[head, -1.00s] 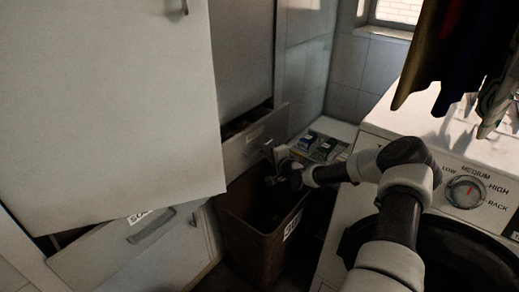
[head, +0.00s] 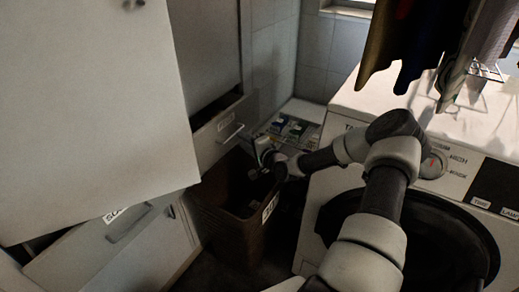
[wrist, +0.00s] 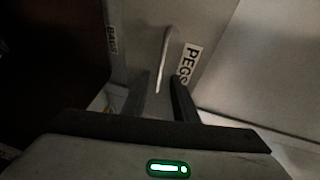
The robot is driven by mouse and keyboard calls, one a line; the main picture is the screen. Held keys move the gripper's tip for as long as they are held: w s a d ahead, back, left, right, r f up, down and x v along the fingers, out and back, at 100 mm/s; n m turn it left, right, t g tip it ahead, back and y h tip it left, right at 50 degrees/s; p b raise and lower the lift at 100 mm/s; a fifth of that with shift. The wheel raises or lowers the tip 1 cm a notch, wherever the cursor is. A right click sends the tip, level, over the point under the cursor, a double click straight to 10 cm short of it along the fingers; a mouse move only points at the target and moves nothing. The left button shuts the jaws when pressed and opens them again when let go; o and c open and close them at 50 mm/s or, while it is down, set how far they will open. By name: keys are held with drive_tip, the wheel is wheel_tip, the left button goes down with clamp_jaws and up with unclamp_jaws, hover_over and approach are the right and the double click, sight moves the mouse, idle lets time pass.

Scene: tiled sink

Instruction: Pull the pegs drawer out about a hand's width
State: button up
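The pegs drawer (head: 215,138) stands partly out of the tall cabinet, with a dark gap above its front. Its bar handle (head: 231,133) shows uncovered in the head view. In the wrist view the PEGS label (wrist: 188,63) is beside the handle (wrist: 164,60). My gripper (head: 261,158) is to the right of and below the handle, above the brown bin, and appears clear of it. In the wrist view its two fingers (wrist: 157,82) are apart, with the handle ahead of them and nothing visibly held.
The brown bin (head: 232,225) stands below the drawer. A lower drawer (head: 115,235) at left is also out, under a large white door (head: 90,120). The washing machine (head: 340,150) is close on the right. Small boxes (head: 296,128) sit behind my gripper.

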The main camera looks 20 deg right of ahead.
drive_tip(key=p+v, duration=0.1)
drive_tip(key=v, duration=1.1)
drive_tip(key=shift+p, duration=0.4)
